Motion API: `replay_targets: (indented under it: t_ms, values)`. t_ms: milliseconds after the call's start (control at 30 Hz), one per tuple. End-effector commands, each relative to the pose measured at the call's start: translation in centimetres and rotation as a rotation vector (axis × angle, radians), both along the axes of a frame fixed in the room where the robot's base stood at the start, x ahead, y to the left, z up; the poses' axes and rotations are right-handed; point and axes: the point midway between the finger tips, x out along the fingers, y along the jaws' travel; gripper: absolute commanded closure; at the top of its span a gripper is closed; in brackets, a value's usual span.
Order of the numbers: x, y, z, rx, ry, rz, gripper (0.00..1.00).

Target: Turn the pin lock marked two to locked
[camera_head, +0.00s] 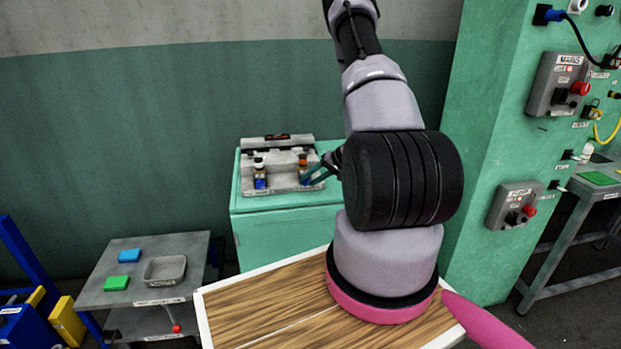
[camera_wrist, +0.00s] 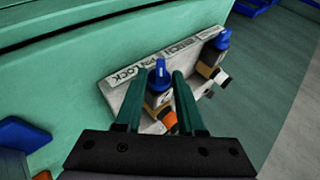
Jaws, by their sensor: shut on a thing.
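A grey pin lock panel (camera_head: 281,187) sits on top of a green cabinet and carries two pin locks. The right pin lock (camera_head: 302,160) has an orange part and a blue part. The left pin lock (camera_head: 260,172) has a black part and a blue part. My gripper (camera_head: 314,178) is at the right pin lock. In the wrist view my gripper (camera_wrist: 160,78) has its dark green fingers on either side of this lock's blue part (camera_wrist: 159,72), shut on it. The orange part (camera_wrist: 168,119) lies between the fingers. The other lock (camera_wrist: 221,40) stands clear. Their number marks are not readable.
The green cabinet (camera_head: 285,231) stands against the wall. A wood-topped table (camera_head: 265,309) is in front of it. A grey side table (camera_head: 125,290) with blue and green blocks and a tray is at left. A green control column (camera_head: 500,130) rises at right.

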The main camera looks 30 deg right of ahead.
Motion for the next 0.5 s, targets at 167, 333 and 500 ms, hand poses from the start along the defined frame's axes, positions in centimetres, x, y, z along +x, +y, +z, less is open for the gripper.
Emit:
replay_targets:
  t_ms: [167,333,500]
  values:
    - [-0.1,-0.6,-0.5,0.164,-0.048,-0.006,1.00]
    - [-0.2,-0.8,-0.9,0.318,-0.093,-0.006,1.00]
    - [-0.2,-0.9,-1.2,0.468,-0.138,-0.005,1.00]
